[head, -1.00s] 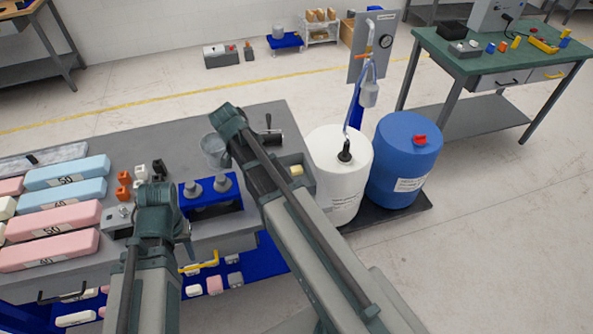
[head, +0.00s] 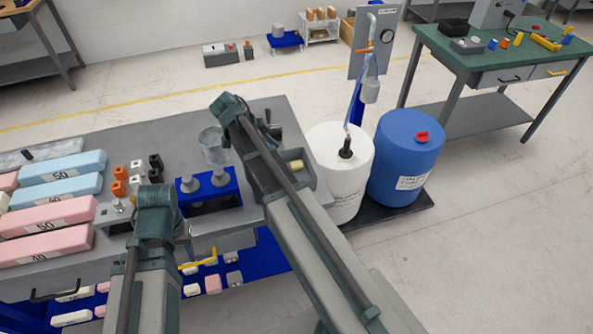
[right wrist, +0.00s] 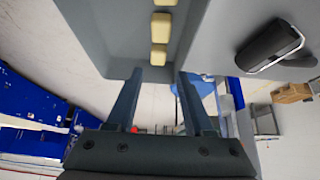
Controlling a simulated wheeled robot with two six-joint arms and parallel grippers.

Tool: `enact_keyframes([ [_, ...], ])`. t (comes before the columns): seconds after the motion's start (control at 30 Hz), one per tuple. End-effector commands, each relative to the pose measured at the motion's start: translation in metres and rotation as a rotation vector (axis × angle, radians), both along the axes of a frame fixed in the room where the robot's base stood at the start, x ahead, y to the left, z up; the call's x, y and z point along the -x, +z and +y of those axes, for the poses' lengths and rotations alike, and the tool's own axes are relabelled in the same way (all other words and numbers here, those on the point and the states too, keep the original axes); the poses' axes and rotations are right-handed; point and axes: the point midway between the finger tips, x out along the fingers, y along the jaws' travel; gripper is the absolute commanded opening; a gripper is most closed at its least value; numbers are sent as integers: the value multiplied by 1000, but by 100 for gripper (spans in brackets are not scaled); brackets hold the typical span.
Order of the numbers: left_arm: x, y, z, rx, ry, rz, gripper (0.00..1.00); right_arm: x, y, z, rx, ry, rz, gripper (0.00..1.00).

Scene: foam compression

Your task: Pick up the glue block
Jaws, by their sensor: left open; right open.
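Pale yellow glue blocks sit in a row in a narrow grey bin at the table's right end. In the head view one block (head: 296,167) shows in the bin (head: 307,183), beside my right arm. The right wrist view shows several, the nearest one (right wrist: 158,57) close to the bin's near edge. My right gripper (right wrist: 159,74) is open and empty. Its fingertips are at that edge, one on each side of the row's line, and I see no contact with a block. My left arm is over the table front, but its gripper is hidden.
A dark cylinder with a handle (right wrist: 270,45) lies beside the bin. A clear cup (head: 213,147) and a blue stand with grey knobs (head: 208,198) are left of my right arm. Pink and blue foam bars (head: 60,165) fill the left. White (head: 338,180) and blue (head: 405,160) drums stand right.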

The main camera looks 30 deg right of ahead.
Motion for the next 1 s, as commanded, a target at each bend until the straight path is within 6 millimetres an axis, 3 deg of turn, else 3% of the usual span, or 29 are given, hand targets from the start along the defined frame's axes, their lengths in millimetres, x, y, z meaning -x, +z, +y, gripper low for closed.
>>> enact_keyframes([
  [0.03,0,-16,0,0,0,0,47,2,-16,-6,0,-2,0,52],
  [0.2,0,-37,0,0,1,0,47,6,-37,-20,0,-2,1,52],
  [0.57,0,-43,0,0,0,0,47,8,-43,-28,0,-1,1,52],
  [1.0,0,-80,0,0,1,0,47,17,-80,-59,0,-1,1,52],
])
